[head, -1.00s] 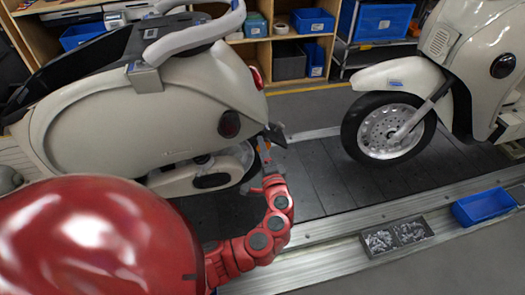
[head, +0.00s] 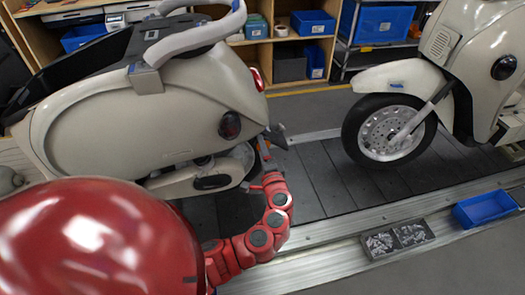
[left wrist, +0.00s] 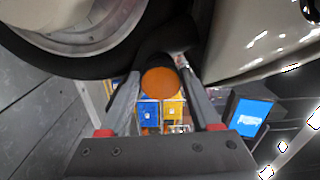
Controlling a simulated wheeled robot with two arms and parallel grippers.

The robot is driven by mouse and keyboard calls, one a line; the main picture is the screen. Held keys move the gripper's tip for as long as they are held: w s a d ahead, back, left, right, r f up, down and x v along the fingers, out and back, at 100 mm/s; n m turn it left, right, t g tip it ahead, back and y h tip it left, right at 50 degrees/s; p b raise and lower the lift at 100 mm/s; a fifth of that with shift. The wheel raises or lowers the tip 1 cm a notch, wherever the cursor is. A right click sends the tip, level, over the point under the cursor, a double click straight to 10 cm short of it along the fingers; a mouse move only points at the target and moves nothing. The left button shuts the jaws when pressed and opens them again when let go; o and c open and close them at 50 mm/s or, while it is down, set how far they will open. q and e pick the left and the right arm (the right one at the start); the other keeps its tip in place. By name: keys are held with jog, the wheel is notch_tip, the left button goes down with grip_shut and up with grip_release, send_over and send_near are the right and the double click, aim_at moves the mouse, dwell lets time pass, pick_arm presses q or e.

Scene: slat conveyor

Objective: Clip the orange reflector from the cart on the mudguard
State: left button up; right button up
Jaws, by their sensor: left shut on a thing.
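My left gripper (head: 266,148) is low behind the rear of the cream scooter (head: 130,120) at left, beside its dark mudguard (head: 277,135). In the left wrist view the gripper (left wrist: 160,88) is shut on the round orange reflector (left wrist: 159,81), its flat face towards the camera. The dark mudguard (left wrist: 175,35) is right behind the reflector there; whether they touch cannot be told. My right gripper is not in view. The cart cannot be made out for certain.
A second scooter (head: 485,60) stands at right, its front wheel (head: 388,132) on the slatted conveyor (head: 325,180). A grey tray of metal parts (head: 397,239) and a blue bin (head: 486,208) sit along the near rail. Bare slats lie between the scooters.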

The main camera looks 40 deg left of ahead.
pick_arm(q)
jog(key=shift+x, duration=0.8)
jog(key=shift+a, duration=0.2)
dwell(0.3)
jog(key=o, duration=1.4)
jog(key=shift+d, duration=0.1)
jog(key=b+v, duration=0.2)
jog(key=v, duration=1.5)
jog(key=shift+d, duration=0.15)
